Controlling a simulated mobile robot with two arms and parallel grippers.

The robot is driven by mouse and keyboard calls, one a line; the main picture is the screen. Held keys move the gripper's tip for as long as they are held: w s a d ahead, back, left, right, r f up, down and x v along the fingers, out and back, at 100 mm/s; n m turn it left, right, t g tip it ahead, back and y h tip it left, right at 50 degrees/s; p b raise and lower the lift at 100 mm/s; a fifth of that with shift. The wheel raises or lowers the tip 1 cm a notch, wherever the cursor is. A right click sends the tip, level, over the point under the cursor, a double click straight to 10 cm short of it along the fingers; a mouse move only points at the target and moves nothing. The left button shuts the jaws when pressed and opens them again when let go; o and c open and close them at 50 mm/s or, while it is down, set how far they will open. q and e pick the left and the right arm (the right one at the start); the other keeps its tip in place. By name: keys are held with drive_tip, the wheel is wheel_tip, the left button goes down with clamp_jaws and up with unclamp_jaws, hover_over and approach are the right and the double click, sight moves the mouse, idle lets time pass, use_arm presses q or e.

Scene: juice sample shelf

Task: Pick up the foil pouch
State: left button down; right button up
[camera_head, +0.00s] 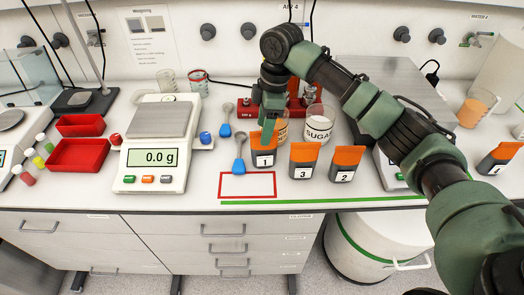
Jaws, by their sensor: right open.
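Several dark foil pouches with orange tops stand near the front of the bench. Pouch 1 (263,160) is at the left of a group with pouch 3 (302,172) and pouch 2 (344,173). Another pouch marked 1 (493,167) stands at the far right. My right gripper (268,136) points down at the left pouch 1, its fingers overlapping the orange top and hiding part of it. It is open; whether the fingers touch the pouch I cannot tell. My left gripper is not in view.
A sugar jar (319,126) and another jar stand close behind the pouches. Blue scoops (239,161) lie just left. A scale reading 0.0 g (156,158) and red trays (80,157) are further left. A red outlined rectangle (247,196) at the front is empty.

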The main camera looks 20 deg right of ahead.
sight(264, 148)
drive_tip(key=shift+s+f, duration=0.3)
drive_tip(key=f, duration=0.1)
drive_tip(key=f+p, duration=0.1)
drive_tip(key=f, duration=0.1)
drive_tip(key=f+p, duration=0.1)
drive_tip(key=shift+a+f, duration=0.25)
drive_tip(key=shift+a, duration=0.1)
drive_tip(key=shift+f, duration=0.2)
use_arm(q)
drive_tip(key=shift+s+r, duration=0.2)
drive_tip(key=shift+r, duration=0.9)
use_arm(e)
clamp_jaws()
